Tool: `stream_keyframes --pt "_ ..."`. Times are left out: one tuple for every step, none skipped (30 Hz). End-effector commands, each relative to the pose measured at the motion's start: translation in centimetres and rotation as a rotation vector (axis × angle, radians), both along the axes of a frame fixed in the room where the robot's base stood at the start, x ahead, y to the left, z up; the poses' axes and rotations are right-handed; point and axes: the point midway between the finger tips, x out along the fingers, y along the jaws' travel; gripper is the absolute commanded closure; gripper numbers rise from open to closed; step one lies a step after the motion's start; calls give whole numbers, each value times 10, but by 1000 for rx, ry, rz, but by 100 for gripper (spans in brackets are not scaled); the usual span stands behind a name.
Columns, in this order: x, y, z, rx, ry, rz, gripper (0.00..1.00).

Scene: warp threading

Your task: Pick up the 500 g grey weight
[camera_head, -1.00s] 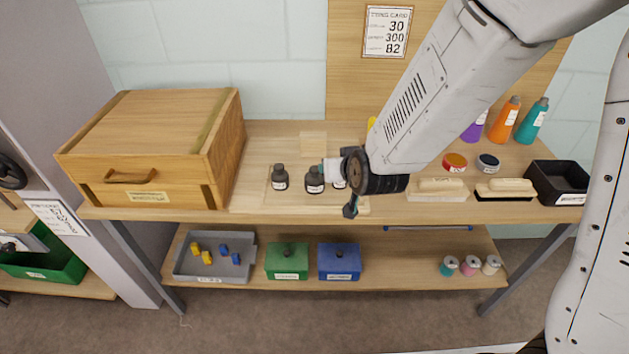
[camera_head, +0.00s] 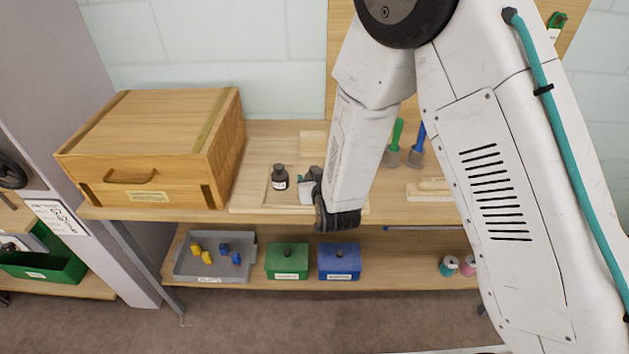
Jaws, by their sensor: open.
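A dark grey, knob-topped weight (camera_head: 279,178) with a pale label stands upright on a light wooden board (camera_head: 247,198) on the upper table. Its label is too small to read, so I cannot tell if it is the 500 g one. My gripper (camera_head: 309,186) is just to the right of this weight, low over the board, and apart from it. It is open, though its fingers are small and partly hidden by my wrist. The other dark weights seen earlier to the right are hidden behind my gripper and arm.
A wooden drawer box (camera_head: 150,150) stands on the left of the table. A pale wooden block (camera_head: 312,144) is behind the board. Brushes (camera_head: 393,150) stand to the right. Below are a grey tray (camera_head: 213,270), a green box (camera_head: 287,262) and a blue box (camera_head: 339,262).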

Motion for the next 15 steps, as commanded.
stream_keyframes --pt "6 1 -3 0 1 0 45" --pt "8 2 -4 0 1 0 45" --pt "11 3 -4 0 0 0 45" --pt "12 3 -5 0 0 1 45" --pt "13 3 -5 0 0 1 45" --pt "13 4 -5 0 0 1 45" --pt "13 4 -5 0 0 1 45" --pt "13 3 -5 0 0 1 45" --pt "13 3 -5 0 0 1 45" --pt "13 3 -5 0 0 1 45" --pt "13 3 -5 0 0 1 45" --pt "13 3 -5 0 0 1 56" --pt "13 3 -5 0 0 1 64" --pt "13 3 -5 0 0 1 72" --pt "13 3 -5 0 0 1 84"
